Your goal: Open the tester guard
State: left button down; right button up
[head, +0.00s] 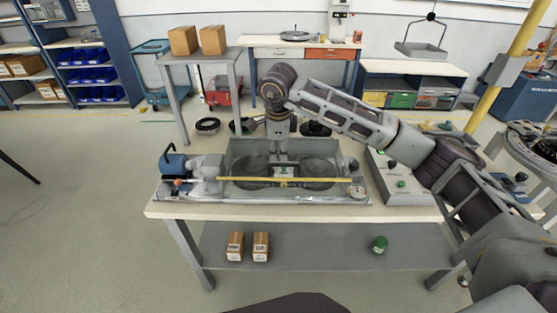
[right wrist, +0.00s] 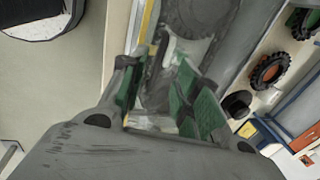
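The tester (head: 210,190) is a long, low metal unit on the near workbench, with a blue-handled part at its left end and a gauge at its right. Its guard looks like a see-through cover with a yellow bar (head: 245,180) along the front edge; it appears down. Two round dark shapes show behind the bar. My right gripper (head: 283,168) points down over the middle of the tester, close behind the bar. In the right wrist view its green-padded fingers (right wrist: 160,80) stand apart, with the yellow bar (right wrist: 147,22) beyond. Contact cannot be told. My left gripper is out of view.
A grey control box (head: 405,190) with green buttons sits right of the tester. My right arm spans the bench's right side.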

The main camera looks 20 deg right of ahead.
aim_at(278, 165)
jog(key=f, duration=0.3)
jog(key=shift+w+d+f, duration=0.1)
jog(key=shift+w+f, duration=0.1)
jog(key=shift+w, duration=0.1)
jog(key=shift+w+f, duration=0.15)
jog(key=shift+f, duration=0.7)
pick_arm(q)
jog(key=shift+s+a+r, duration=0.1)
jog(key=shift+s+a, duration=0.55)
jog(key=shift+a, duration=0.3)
pick_arm(e)
jog(key=c, duration=0.7)
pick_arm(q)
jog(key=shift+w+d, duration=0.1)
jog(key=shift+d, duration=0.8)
pick_arm(e)
grip_shut()
